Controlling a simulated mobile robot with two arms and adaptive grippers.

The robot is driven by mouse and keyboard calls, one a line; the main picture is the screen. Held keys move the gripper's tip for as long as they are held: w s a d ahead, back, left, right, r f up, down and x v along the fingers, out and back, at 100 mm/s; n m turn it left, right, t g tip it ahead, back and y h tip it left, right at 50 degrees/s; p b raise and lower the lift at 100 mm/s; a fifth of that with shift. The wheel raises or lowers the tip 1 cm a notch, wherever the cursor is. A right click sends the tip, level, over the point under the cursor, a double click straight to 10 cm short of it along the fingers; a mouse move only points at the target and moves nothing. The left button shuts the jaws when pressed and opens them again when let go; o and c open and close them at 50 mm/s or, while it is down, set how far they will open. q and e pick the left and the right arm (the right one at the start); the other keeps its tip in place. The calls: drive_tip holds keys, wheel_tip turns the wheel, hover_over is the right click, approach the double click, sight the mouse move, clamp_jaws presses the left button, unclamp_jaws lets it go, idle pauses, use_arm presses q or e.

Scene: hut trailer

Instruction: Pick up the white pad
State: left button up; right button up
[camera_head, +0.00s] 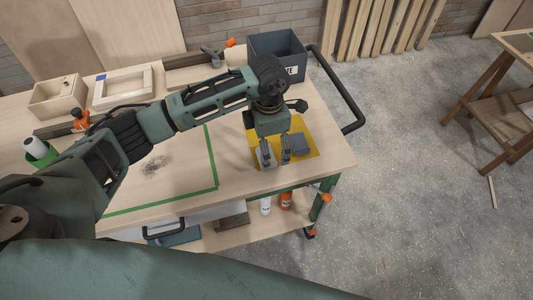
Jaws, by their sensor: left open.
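My left arm reaches in from the left across the workbench, and its gripper (276,159) points down over a yellow mat (312,155) near the bench's right end. The fingers are apart. A small pale pad (267,152), whitish grey, shows at the left finger and is partly hidden by it. I cannot tell whether the finger touches it. A darker grey block (299,142) lies on the mat just right of the fingers. My right gripper is not in view.
A dark grey bin (277,52) stands at the bench's back right, beside a black handle rail (352,100). A wooden box (57,97) and frame (123,87) stand at the back left. A green-taped area (180,180) has dark shavings. Bottles (286,200) stand on the lower shelf.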

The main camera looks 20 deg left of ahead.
use_arm(q)
drive_tip(key=f, duration=0.1)
drive_tip(key=f+p, duration=0.1)
drive_tip(key=f, duration=0.1)
drive_tip(key=shift+w+a, duration=0.15)
drive_tip(key=shift+a, duration=0.15)
drive_tip(key=shift+f, duration=0.75)
drive_tip(key=c, duration=0.8)
drive_tip(key=shift+c, duration=1)
drive_tip(key=shift+w, duration=0.1)
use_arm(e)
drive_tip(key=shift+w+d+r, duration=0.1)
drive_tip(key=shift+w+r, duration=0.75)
